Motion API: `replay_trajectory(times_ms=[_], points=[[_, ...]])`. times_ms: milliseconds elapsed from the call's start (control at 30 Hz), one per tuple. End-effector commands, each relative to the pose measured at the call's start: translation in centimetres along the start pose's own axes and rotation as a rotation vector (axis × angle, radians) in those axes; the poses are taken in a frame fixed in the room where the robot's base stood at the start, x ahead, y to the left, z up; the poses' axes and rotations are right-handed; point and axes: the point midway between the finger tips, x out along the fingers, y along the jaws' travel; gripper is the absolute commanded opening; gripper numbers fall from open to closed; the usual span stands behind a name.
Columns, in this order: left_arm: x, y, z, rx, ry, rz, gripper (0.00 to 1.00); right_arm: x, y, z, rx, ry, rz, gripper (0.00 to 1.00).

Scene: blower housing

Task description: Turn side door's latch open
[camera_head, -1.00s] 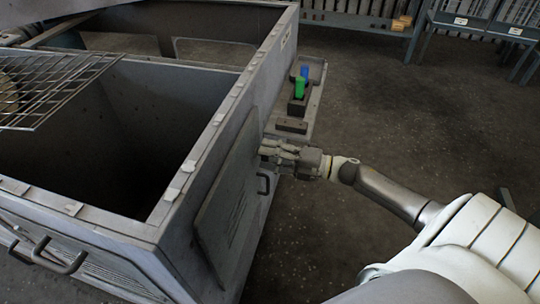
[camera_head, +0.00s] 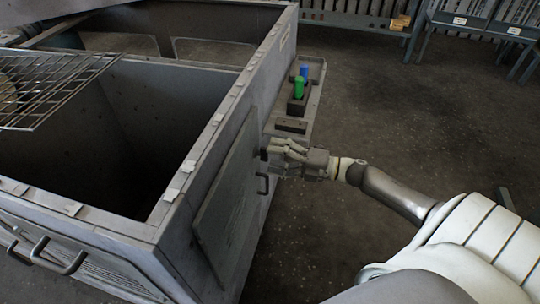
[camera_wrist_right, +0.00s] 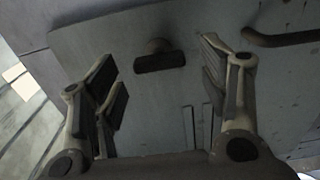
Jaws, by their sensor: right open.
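The side door (camera_head: 226,203) is a flat grey panel on the right side of the blower housing (camera_head: 150,228), and it lies against the housing wall. Its latch (camera_wrist_right: 159,57), a dark knob with a flat bar, shows in the right wrist view between and beyond the finger tips. The bar lies roughly level in that view. The latch also shows as a small dark spot in the head view (camera_head: 264,154). My right gripper (camera_head: 274,152) is open and empty, with its fingers on either side of the latch and apart from it. My left gripper is out of view.
A dark door handle (camera_head: 263,184) sticks out just below the latch; it also shows at the upper right of the wrist view (camera_wrist_right: 285,38).

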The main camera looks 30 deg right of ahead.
Motion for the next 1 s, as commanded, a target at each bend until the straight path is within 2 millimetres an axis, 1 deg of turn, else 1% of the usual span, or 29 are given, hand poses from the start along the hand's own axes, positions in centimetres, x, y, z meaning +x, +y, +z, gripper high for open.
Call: replay_trajectory(times_ms=[33,300,500,700,1000], points=[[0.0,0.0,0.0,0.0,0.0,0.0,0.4,-1.0,-0.1,0.0,0.0,-0.001,-0.005,0.68],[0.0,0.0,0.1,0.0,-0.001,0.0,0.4,-6.1,-0.1,0.0,0.0,-0.001,-0.004,0.68],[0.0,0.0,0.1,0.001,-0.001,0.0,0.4,-8.8,-0.1,0.0,0.0,-0.001,-0.003,0.68],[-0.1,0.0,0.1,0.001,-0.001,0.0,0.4,-9.9,0.0,0.0,-0.001,0.001,-0.001,0.68],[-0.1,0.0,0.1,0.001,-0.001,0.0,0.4,-10.0,0.0,0.0,-0.001,0.001,-0.001,0.68]])
